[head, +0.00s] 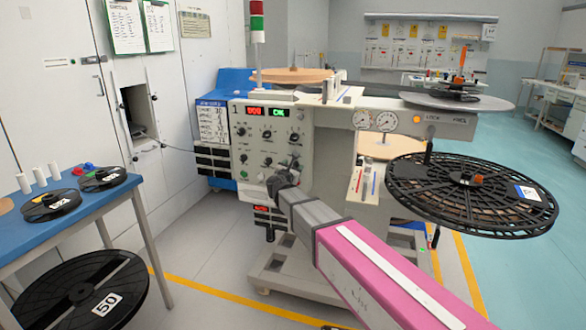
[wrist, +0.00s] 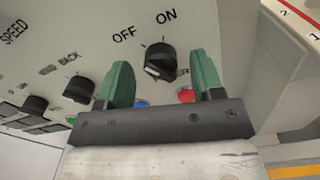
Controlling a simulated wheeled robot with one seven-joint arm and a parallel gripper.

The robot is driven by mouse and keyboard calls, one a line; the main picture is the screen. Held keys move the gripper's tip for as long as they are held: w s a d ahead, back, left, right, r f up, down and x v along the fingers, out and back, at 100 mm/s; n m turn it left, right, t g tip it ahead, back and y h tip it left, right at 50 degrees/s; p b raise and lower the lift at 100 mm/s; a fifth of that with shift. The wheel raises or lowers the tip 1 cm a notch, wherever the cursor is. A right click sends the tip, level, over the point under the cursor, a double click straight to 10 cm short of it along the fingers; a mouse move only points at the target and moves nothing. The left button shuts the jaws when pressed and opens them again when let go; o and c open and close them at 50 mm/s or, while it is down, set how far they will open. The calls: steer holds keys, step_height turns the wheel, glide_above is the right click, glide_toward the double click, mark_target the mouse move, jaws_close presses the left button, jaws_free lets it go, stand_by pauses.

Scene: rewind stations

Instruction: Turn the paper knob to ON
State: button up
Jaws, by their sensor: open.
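A black knob (wrist: 160,56) with OFF and ON printed above it shows in the wrist view. A pale mark is on its lower left side; I cannot tell for sure which setting it points to. A label partly hidden beside it ends in what looks like "R". My gripper (wrist: 163,74) is open, its green fingers on the left and right of the knob with gaps visible. I cannot tell how deep the fingers reach. In the head view my arm's dark end is at the lower part of the control panel (head: 240,150) and covers this knob.
Blue (wrist: 141,104) and red (wrist: 184,96) buttons sit below the knob, partly behind the fingers. A knob marked BACK (wrist: 78,89) is to the left. In the head view a large black reel (head: 520,212) juts out right of my arm, and a blue table (head: 60,232) stands left.

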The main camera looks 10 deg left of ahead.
steer(key=shift+w, duration=0.3)
steer(key=c, duration=0.9)
steer(key=shift+c, duration=0.2)
steer(key=shift+m, duration=0.3)
steer(key=m, duration=0.5)
steer(key=shift+d, duration=0.1)
steer(key=m, duration=0.6)
steer(key=shift+f+m, duration=0.1)
steer(key=shift+m, duration=0.2)
